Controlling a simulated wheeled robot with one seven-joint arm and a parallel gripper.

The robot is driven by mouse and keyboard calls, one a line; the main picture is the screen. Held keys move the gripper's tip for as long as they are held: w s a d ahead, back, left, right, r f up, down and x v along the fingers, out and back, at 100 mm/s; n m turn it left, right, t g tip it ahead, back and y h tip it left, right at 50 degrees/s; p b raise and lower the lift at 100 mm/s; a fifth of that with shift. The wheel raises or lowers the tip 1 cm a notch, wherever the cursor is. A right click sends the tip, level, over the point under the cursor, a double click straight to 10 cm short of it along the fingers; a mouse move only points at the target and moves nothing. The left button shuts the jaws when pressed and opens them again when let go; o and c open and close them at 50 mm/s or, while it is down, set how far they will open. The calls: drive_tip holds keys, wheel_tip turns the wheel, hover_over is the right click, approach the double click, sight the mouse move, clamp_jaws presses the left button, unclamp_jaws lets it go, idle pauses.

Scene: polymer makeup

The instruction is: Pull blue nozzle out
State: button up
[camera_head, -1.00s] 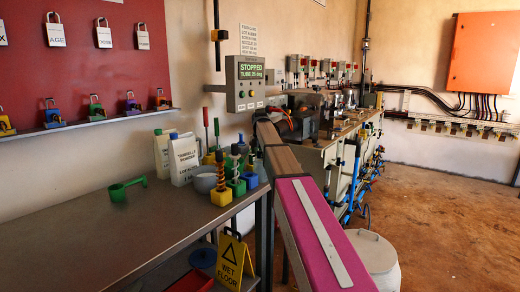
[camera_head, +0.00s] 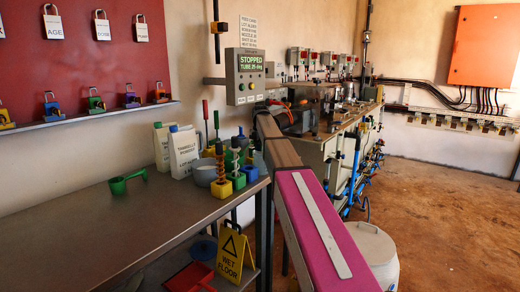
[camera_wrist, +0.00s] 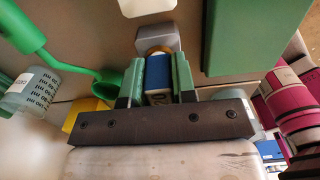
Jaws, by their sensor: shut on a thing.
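In the wrist view my gripper (camera_wrist: 158,64) has its two green fingers closed on the sides of a blue block-like piece, the blue nozzle (camera_wrist: 157,74). Its lower part is pale and carries dark marks like a number. A yellow-orange ring shows just beyond its far end, in front of a grey block (camera_wrist: 157,39). Whether the nozzle still touches the grey block cannot be told. I cannot make out the gripper or the nozzle in the head view.
A green scoop (camera_head: 125,183) lies on the metal bench (camera_head: 85,228). White powder bottles (camera_head: 183,152), a grey bowl (camera_head: 204,174) and coloured blocks with screws crowd its far end. A wet-floor sign (camera_head: 232,257) stands below the bench. Floor at right (camera_head: 455,225) is open.

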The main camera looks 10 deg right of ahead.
drive_tip(key=shift+r, duration=0.5)
idle(0.4)
drive_tip(key=shift+r, duration=1.95)
